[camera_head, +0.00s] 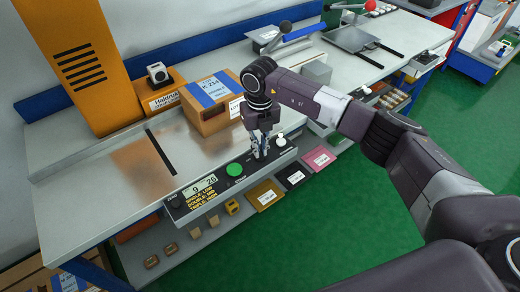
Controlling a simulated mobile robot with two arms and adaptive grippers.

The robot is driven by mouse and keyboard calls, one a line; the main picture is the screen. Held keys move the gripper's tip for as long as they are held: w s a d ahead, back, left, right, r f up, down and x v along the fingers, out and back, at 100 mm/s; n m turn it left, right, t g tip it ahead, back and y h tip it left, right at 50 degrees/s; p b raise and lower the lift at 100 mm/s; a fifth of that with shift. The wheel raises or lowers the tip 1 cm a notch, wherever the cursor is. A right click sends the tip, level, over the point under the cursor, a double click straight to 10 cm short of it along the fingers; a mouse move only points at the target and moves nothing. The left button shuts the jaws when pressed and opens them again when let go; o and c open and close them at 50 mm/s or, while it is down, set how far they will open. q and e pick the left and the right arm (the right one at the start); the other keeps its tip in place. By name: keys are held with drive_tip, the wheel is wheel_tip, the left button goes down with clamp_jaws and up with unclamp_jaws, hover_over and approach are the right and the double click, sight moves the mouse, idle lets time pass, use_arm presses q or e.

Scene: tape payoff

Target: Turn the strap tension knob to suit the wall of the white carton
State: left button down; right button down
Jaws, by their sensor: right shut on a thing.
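My right gripper (259,152) points down at the control panel (212,191) on the bench's front edge. It is shut on what appears to be the strap tension knob, which its fingers mostly hide; I cannot read the knob's setting. The panel's lit display (200,186) shows small digits, seemingly 9 and 26. Yellow lines below it pair single with low, double with mid and triple with high. A brown carton (207,122) with a blue-and-white label stands on the bench behind the gripper. I cannot make out a carton that is clearly white. My left gripper is not in view.
A green button (235,170) lies left of the gripper and a white knob (280,140) right of it. An orange column (75,60) stands at the left. A smaller box (162,97) bears a white block (157,73). The bench's front left is clear.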

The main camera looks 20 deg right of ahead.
drive_tip(key=m, duration=0.5)
drive_tip(key=shift+w+r+m, duration=0.1)
drive_tip(key=shift+r+m, duration=0.05)
drive_tip(key=shift+m, duration=2.45)
drive_tip(key=c, duration=2.2)
unclamp_jaws()
drive_tip(key=shift+c, duration=0.2)
drive_tip(key=shift+o, duration=0.8)
wheel_tip(320, 180, up, 12)
